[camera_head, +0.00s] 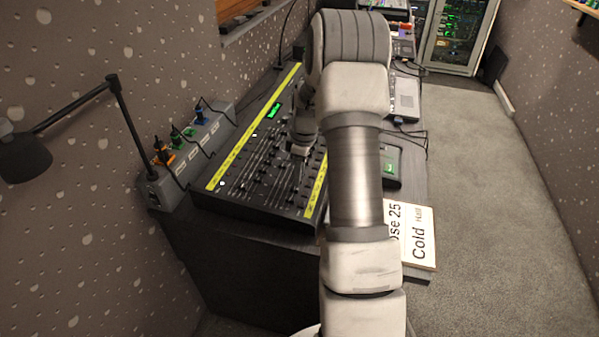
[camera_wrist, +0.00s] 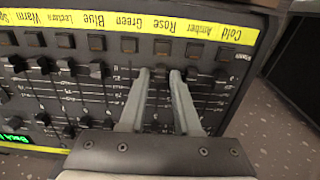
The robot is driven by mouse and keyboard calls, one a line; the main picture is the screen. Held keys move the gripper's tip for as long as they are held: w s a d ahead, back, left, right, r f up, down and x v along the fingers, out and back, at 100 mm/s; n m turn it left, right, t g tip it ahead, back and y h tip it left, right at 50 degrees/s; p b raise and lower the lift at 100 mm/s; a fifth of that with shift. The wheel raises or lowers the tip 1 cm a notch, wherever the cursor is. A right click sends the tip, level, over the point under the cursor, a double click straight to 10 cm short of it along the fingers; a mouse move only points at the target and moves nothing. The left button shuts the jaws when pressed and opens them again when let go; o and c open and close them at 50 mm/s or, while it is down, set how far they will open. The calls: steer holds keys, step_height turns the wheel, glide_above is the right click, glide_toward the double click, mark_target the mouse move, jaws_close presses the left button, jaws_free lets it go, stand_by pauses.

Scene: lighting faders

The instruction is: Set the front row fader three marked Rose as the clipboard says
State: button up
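The lighting desk (camera_head: 262,197) is black with yellow label strips and rows of faders. In the wrist view a strip (camera_wrist: 130,22) reads Cold, Amber, Rose, Green, Blue, Lectern and Warm. My gripper (camera_wrist: 160,73) is down at the desk, one finger on each side of a dark fader cap (camera_wrist: 160,74) in line with the Rose label. The gap between the fingertips is about the cap's width; I cannot tell whether they press on it. The clipboard (camera_head: 427,264) shows "se 25" and "Cold" with small text; my arm hides its left part.
Neighbouring fader caps (camera_wrist: 98,70) stand close on both sides of my fingers. A grey power strip (camera_head: 190,155) with coloured plugs and a black lamp (camera_head: 25,157) stand left of the desk. Other devices sit on the table behind my arm. The carpet (camera_head: 490,190) on the right is clear.

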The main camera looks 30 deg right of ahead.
jaws_close()
steer(key=shift+w+a, duration=0.1)
steer(key=shift+w, duration=0.05)
steer(key=shift+w+a+r, duration=0.15)
steer(key=shift+w+a, duration=0.2)
steer(key=shift+w, duration=0.05)
jaws_free()
steer(key=shift+r, duration=0.1)
steer(key=shift+r+p, duration=0.9)
steer(key=shift+r, duration=0.2)
